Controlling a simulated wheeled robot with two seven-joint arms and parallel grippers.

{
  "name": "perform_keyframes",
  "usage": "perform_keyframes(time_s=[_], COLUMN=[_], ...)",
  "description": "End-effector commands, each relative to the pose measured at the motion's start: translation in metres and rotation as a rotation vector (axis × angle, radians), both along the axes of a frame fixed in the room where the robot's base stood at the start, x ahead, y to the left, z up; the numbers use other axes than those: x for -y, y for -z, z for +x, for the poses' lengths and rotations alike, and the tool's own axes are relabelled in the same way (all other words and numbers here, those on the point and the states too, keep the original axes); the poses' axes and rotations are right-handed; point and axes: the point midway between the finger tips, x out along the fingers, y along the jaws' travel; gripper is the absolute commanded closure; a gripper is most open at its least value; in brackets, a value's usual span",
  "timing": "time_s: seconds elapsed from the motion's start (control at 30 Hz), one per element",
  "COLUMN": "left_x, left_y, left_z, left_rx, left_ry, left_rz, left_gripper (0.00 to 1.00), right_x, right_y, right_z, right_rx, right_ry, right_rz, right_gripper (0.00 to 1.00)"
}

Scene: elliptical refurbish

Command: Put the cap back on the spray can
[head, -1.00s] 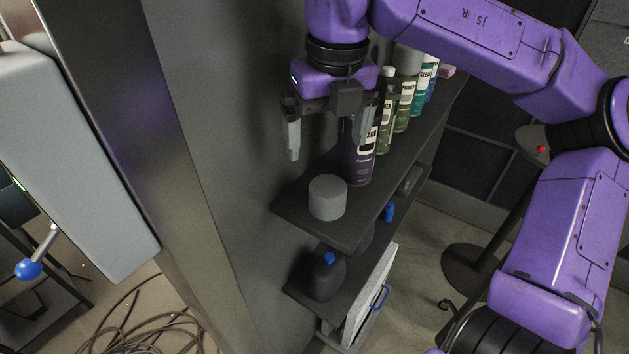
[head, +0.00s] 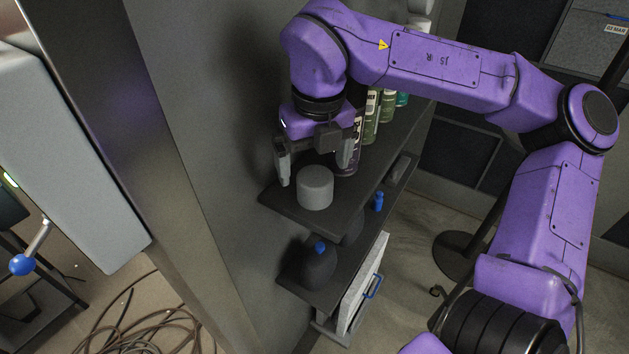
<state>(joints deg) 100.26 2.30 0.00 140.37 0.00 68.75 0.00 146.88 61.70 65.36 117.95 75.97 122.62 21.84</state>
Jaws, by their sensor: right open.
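The grey cylindrical cap (head: 315,188) sits alone near the front end of the upper shelf. The purple spray can (head: 348,162) stands just behind it on the same shelf, mostly hidden by my right gripper and arm. My right gripper (head: 315,175) is open and points down, its fingers spread above and just behind the cap. I cannot tell whether a finger touches the cap or the can. My left gripper is not in view.
The dark upper shelf (head: 298,213) also holds several green and teal cans (head: 373,120) in a row toward the back. A wall (head: 215,120) stands close on the left. The lower shelf (head: 315,296) holds a dark bottle with a blue cap (head: 320,262).

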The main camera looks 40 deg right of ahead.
Motion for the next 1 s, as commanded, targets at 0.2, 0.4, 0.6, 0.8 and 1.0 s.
perform_keyframes(time_s=[0.2,0.4,0.6,0.8,1.0], left_x=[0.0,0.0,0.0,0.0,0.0], left_y=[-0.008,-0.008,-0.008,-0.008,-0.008], left_z=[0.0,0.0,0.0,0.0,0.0], left_rx=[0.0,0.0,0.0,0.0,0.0], left_ry=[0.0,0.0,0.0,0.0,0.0], left_rz=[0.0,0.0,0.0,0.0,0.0], left_gripper=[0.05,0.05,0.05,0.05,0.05], right_x=[0.002,0.002,0.002,0.002,0.002], right_y=[0.031,0.036,0.036,0.036,0.036], right_z=[0.002,0.002,0.002,0.002,0.002], right_rx=[-0.002,0.0,0.0,0.0,0.0], right_ry=[0.0,0.0,0.0,0.0,0.0], right_rz=[0.0,0.0,0.0,0.0,0.0], right_gripper=[0.01,0.01,0.04,0.59,0.59])
